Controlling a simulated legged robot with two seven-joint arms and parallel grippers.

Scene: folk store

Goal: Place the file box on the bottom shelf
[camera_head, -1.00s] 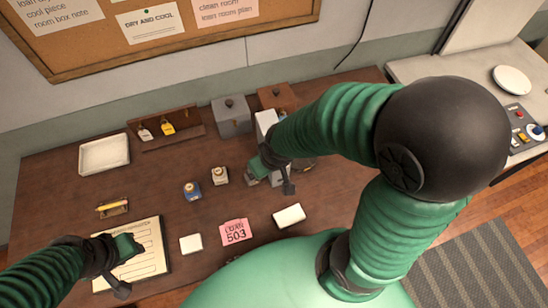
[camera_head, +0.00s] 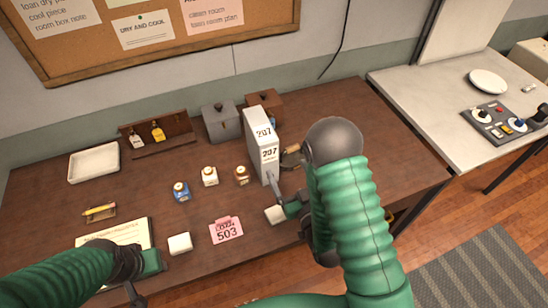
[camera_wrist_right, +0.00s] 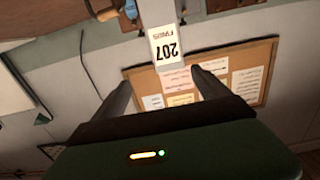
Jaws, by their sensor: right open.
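The file box (camera_head: 254,133) is a tall, narrow, pale box marked 207, standing upright on the dark wooden table. My right gripper (camera_head: 275,190) is low at its near side, close to the base. In the right wrist view, the open fingers (camera_wrist_right: 163,84) spread wide, with the file box (camera_wrist_right: 163,18) and its 207 label ahead between them. I cannot tell whether a finger touches it. My left gripper (camera_head: 140,278) is over the clipboard at the front left; its jaw opening is unclear. I cannot make out a bottom shelf.
Small bottles (camera_head: 210,176) stand left of the file box. A grey box (camera_head: 220,124) and a brown box (camera_head: 266,106) stand behind it. A pink card (camera_head: 226,230) and white blocks (camera_head: 180,244) lie in front. A pale side table (camera_head: 440,105) is at right.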

